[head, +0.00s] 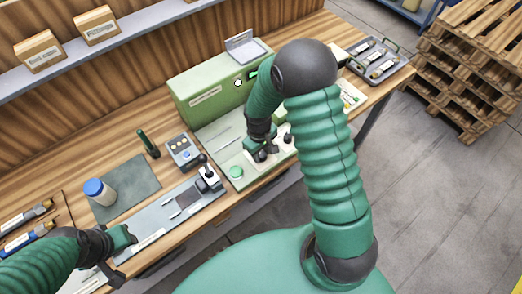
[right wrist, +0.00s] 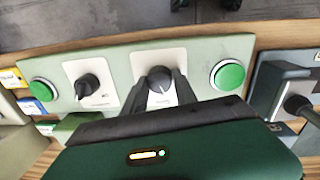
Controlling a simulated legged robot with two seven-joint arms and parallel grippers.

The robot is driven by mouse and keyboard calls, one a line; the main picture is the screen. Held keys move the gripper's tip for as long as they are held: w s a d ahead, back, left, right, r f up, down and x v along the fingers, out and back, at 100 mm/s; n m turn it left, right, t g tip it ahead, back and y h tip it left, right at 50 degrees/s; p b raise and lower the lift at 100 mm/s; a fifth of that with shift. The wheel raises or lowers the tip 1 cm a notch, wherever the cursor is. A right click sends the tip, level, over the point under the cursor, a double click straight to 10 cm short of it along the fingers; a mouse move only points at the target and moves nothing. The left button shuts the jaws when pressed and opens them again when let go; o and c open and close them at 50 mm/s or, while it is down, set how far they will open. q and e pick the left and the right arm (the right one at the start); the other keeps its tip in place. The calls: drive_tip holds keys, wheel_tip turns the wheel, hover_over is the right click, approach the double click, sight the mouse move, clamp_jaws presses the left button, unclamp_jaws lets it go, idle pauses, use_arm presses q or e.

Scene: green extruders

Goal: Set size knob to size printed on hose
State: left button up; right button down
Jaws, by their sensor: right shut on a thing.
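My right gripper (head: 258,143) reaches down to the front panel of the green extruder (head: 215,93). In the right wrist view its two dark fingers (right wrist: 160,92) are shut on a black knob (right wrist: 159,76) on a white plate. A second black knob (right wrist: 88,87) stands on its own plate to the left in that view. The pointer settings and plate markings are too small to read. My left gripper (head: 118,243) is at the lower left by the bench edge; its jaws are unclear. I cannot make out a hose with a readable size.
Green buttons (right wrist: 228,75) (right wrist: 43,90) flank the two knobs. A grey fixture (head: 170,210), a button box (head: 183,150) and a blue-capped jar (head: 99,191) stand left on the bench. A grey tray (head: 374,62) of parts is at the right end. Pallets (head: 470,65) stand beyond.

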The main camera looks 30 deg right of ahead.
sight(261, 156)
drive_tip(key=n+p, duration=0.2)
drive_tip(key=n, duration=0.4)
drive_tip(key=shift+d+r, duration=0.1)
idle(0.6)
drive_tip(key=c, duration=1.3)
unclamp_jaws()
drive_tip(key=o, duration=0.3)
wheel_tip(261, 156, up, 17)
drive_tip(key=shift+s+a+f, duration=0.2)
drive_tip(key=shift+s+a, duration=0.05)
drive_tip(key=shift+a, duration=0.05)
